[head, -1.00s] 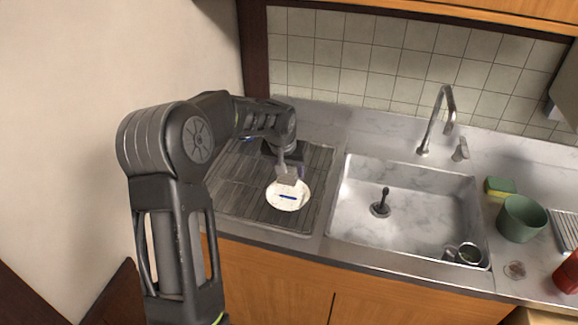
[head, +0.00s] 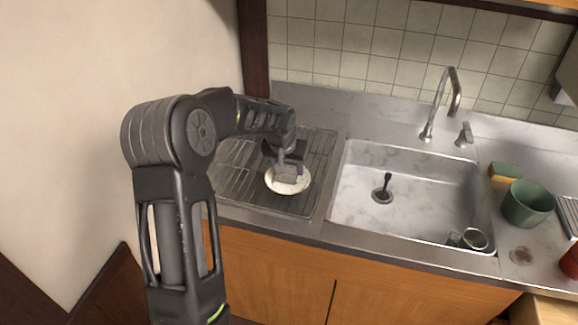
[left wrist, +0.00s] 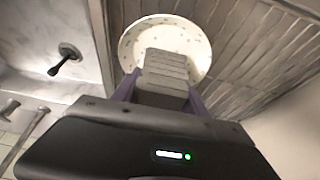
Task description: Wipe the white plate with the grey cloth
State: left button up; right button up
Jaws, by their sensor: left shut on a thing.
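The white plate (head: 284,187) lies on the ribbed drainboard left of the sink. In the left wrist view the plate (left wrist: 133,47) has a speckled pattern around its face. My left gripper (head: 286,166) is above the plate and shut on the grey cloth (head: 287,174). In the left wrist view the folded cloth (left wrist: 166,64) sits between the fingers and covers the middle and near part of the plate. It seems to touch the plate, but the contact is hidden. My right gripper is not in view.
A faucet (head: 441,105) stands behind. A sponge (head: 504,172) and a green pot (head: 527,204) are on the right counter.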

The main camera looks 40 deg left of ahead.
pick_arm(q)
jog(key=shift+f+b, duration=0.65)
dwell(0.8)
jog(key=shift+f+b, duration=0.1)
jog(key=shift+b, duration=0.2)
jog(key=n+y+b, duration=0.1)
jog(key=n+b, duration=0.3)
jog(key=shift+f+n+g+y+b, duration=0.2)
jog(key=shift+n+g+y+b, duration=0.1)
jog(key=shift+n+g+y, duration=0.1)
jog(key=shift+s+a+r+n+g, duration=0.1)
jog(key=shift+r+n+g, duration=0.1)
jog(key=shift+n, duration=0.35)
jog(key=shift+s+r+n+g, duration=0.1)
jog(key=shift+n+g, duration=0.1)
jog(key=shift+n, duration=0.35)
jog(key=shift+f+m, duration=0.1)
jog(key=shift+m, duration=0.2)
